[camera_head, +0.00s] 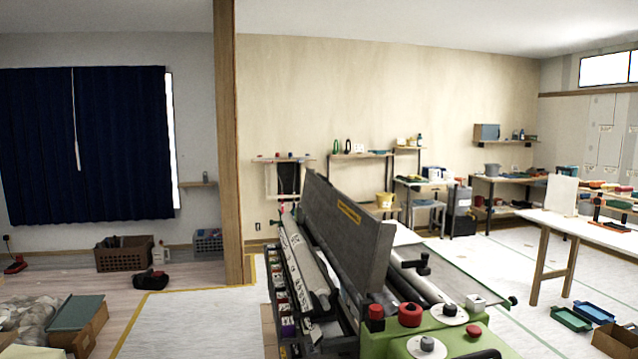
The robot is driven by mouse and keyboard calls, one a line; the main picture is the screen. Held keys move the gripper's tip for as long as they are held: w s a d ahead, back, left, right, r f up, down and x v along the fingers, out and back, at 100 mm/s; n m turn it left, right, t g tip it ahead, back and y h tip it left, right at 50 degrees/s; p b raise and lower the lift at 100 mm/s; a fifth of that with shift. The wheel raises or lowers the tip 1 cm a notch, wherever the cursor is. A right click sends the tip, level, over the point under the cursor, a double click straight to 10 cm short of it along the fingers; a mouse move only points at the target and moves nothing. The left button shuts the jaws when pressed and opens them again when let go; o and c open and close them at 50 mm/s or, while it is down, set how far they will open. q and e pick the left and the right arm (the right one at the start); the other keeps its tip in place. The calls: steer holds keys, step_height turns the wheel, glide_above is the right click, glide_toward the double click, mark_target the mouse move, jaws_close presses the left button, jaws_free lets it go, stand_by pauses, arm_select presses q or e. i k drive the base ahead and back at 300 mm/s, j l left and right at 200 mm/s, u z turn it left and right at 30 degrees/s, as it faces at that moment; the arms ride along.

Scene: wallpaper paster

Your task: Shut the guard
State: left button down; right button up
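The guard looks to be the long dark grey panel (345,225) with a yellow label on the wallpaper paster in the middle of the view. It stands raised and tilted, so the machine is open. Rollers (425,280) show to its right, and a long pale roll or bar (305,262) lies to its left. The machine's green end (440,342) is nearest me, with red and black knobs on top. Neither of my grippers can be made out. A small dark shape at the bottom edge is cut off, and I cannot tell what it is.
A white-topped table (585,228) stands at the right, with blue and green trays (572,318) on the floor by it. A wooden post (230,150) rises behind left. Boxes (75,325) lie at the lower left. The pale floor (185,315) left of the machine is clear.

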mark_target(362, 245)
steer(key=z, duration=1.45)
steer(key=i+j, duration=0.1)
steer(key=j, duration=0.45)
steer(key=i+j+z, duration=0.15)
steer(key=j, duration=1)
steer(key=i+j+z, duration=0.15)
steer(key=j, duration=0.4)
